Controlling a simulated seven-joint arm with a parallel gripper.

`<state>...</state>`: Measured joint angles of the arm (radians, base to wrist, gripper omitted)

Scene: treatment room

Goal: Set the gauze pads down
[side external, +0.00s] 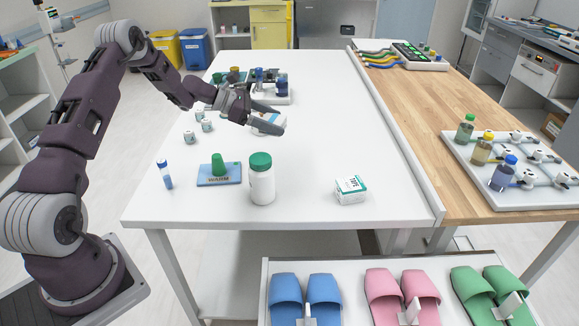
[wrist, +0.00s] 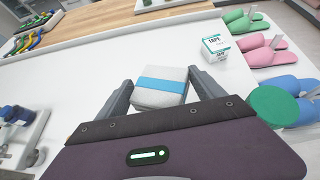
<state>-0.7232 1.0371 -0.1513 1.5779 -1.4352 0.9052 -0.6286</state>
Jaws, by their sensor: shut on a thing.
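The gauze pads (wrist: 160,87) are a white stack with a blue band around it. My gripper (wrist: 160,92) is shut on them, with one finger on each side in the wrist view. In the side view my gripper (side external: 267,117) is over the middle of the white table (side external: 320,130), and the gauze pads (side external: 266,125) show partly behind a finger. I cannot tell whether the pads touch the table top.
Small jars (side external: 189,137) are at left, a rack (side external: 270,95) behind.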

